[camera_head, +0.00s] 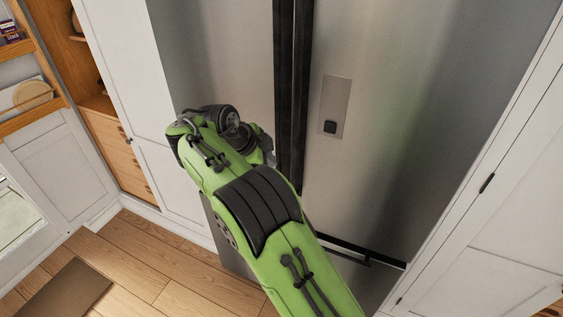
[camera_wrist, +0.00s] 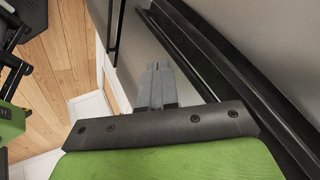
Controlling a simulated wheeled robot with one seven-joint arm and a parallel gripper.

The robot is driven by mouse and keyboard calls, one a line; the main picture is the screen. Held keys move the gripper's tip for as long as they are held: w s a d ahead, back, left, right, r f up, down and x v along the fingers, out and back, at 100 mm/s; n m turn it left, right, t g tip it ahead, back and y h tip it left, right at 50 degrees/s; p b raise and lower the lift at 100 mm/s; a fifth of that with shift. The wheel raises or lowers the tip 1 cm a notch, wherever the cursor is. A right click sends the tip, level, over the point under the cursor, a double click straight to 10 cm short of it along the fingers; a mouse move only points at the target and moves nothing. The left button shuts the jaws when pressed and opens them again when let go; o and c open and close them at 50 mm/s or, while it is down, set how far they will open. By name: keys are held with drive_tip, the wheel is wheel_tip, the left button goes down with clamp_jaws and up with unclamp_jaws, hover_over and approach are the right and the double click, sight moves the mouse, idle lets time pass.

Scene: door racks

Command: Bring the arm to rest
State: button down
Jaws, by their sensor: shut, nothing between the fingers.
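My green and black arm (camera_head: 258,215) reaches forward and bends at the wrist in front of the stainless steel fridge (camera_head: 395,130). My gripper (camera_wrist: 158,72) shows in the wrist view as two grey fingers close together, with nothing between them. In the head view the gripper is mostly hidden behind my wrist, close to the dark vertical handles (camera_head: 292,90) of the fridge. In the wrist view a dark handle bar (camera_wrist: 225,65) runs along the right of the fingers. I cannot tell whether the fingers touch it.
White cabinets stand left (camera_head: 150,120) and right (camera_head: 500,190) of the fridge. An open wooden shelf (camera_head: 32,90) is at the far left. A brown mat (camera_head: 65,292) lies on the wooden floor (camera_head: 150,262), which is otherwise clear at lower left. A dark horizontal handle (camera_head: 375,258) crosses the fridge low down.

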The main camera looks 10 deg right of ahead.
drive_tip(key=a+p+v, duration=0.1)
drive_tip(key=p+v, duration=0.1)
drive_tip(key=v, duration=0.3)
drive_tip(key=s+d+r+n+y+b, duration=0.1)
drive_tip(key=s+d+r+n+y, duration=0.15)
drive_tip(key=s+d+n, duration=0.35)
drive_tip(key=s+d+r+n+y+b, duration=0.1)
drive_tip(key=s+d+r+n+b, duration=0.2)
drive_tip(key=s+d, duration=0.4)
drive_tip(key=s+f+n+y, duration=0.1)
drive_tip(key=s+f+n, duration=0.2)
drive_tip(key=s, duration=0.7)
drive_tip(key=s+f+n+t+y, duration=0.1)
drive_tip(key=s+f+n, duration=0.3)
drive_tip(key=s+n, duration=0.3)
drive_tip(key=s, duration=0.3)
drive_tip(key=shift+a+f, duration=0.25)
drive_tip(key=shift+a, duration=0.1)
drive_tip(key=shift+s, duration=0.1)
